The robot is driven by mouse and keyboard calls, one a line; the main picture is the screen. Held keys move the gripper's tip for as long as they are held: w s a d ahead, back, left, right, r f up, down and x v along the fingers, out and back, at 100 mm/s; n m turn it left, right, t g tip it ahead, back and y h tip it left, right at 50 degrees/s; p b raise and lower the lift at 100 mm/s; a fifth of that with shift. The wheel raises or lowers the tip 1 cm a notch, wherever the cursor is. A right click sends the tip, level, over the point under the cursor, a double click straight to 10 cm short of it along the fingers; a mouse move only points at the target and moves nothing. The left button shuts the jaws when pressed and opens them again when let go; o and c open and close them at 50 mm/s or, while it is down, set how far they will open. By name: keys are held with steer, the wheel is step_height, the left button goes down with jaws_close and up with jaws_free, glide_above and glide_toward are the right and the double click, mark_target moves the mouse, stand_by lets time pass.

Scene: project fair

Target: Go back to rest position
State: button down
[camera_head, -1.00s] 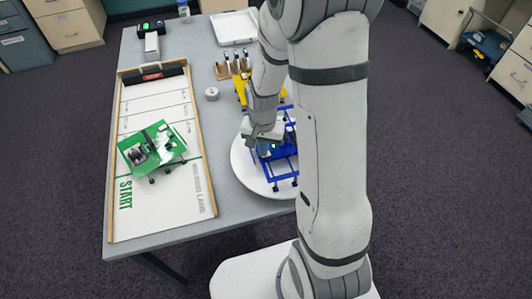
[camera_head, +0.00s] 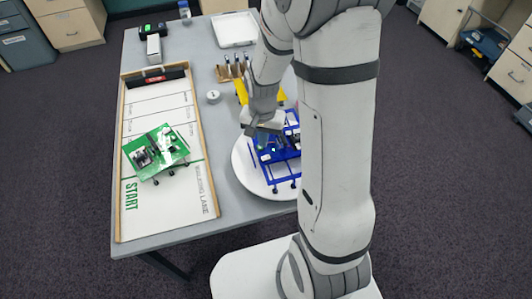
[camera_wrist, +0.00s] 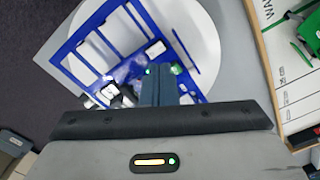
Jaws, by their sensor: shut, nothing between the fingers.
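My gripper (camera_head: 250,131) is over the far-left part of the white round turntable (camera_head: 244,175). Its fingers are together and empty; they also show in the wrist view (camera_wrist: 160,88), seen above the blue frame. The blue walker frame (camera_head: 285,168), with small electronic parts on it, stands on the turntable. It fills the upper left of the wrist view (camera_wrist: 80,68). My arm hides the turntable's right part and some of the blue frame. Whether the fingertips touch the blue frame cannot be told.
A green walker (camera_head: 178,145) stands on the walking lane board (camera_head: 160,205) at left. A yellow piece (camera_head: 240,92), a wooden tool rack (camera_head: 222,73), a white tray (camera_head: 232,41) and a small grey roll (camera_head: 213,97) lie behind the turntable.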

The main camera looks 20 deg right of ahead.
steer(key=shift+r, duration=0.25)
stand_by(0.3)
steer(key=s+r+n+t, duration=0.1)
steer(key=s+r+n, duration=0.2)
steer(key=s+r, duration=0.4)
steer(key=s+r+n+t, duration=0.2)
steer(key=s+r, duration=0.5)
steer(key=r, duration=0.5)
steer(key=shift+s+r+n, duration=0.15)
steer(key=shift+s+n, duration=0.1)
steer(key=shift+n, duration=0.25)
